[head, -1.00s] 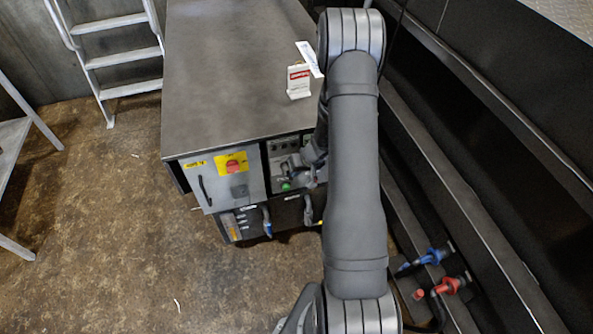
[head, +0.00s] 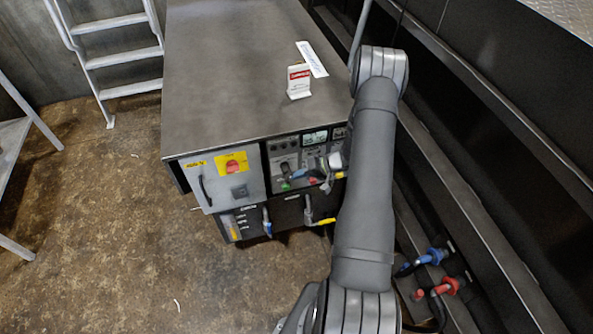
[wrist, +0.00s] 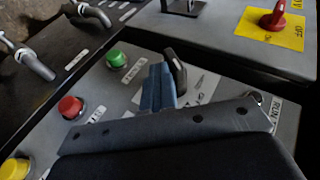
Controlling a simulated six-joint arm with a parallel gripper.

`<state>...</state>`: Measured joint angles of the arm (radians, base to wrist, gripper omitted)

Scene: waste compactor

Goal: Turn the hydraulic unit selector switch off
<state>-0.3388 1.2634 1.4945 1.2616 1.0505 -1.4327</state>
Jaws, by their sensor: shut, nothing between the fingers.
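A black selector knob (wrist: 177,72) stands on the grey control panel in the wrist view, with white label plates around its base. It looks like the selector switch, but its label is too unclear to read. My gripper (wrist: 158,72) has its blue-grey fingers together just left of the knob. They are very close to it; I cannot tell whether they touch. In the head view my gripper (head: 297,175) is low in front of the control panel (head: 283,147), with nothing held.
Green (wrist: 117,58), red (wrist: 71,107) and yellow (wrist: 15,168) buttons line the panel. A red rotary switch (wrist: 273,18) sits on a yellow plate marked OFF. Valve handles (wrist: 36,65) project nearby. A red-and-white card stand (head: 299,82) is on the cabinet top (head: 230,60).

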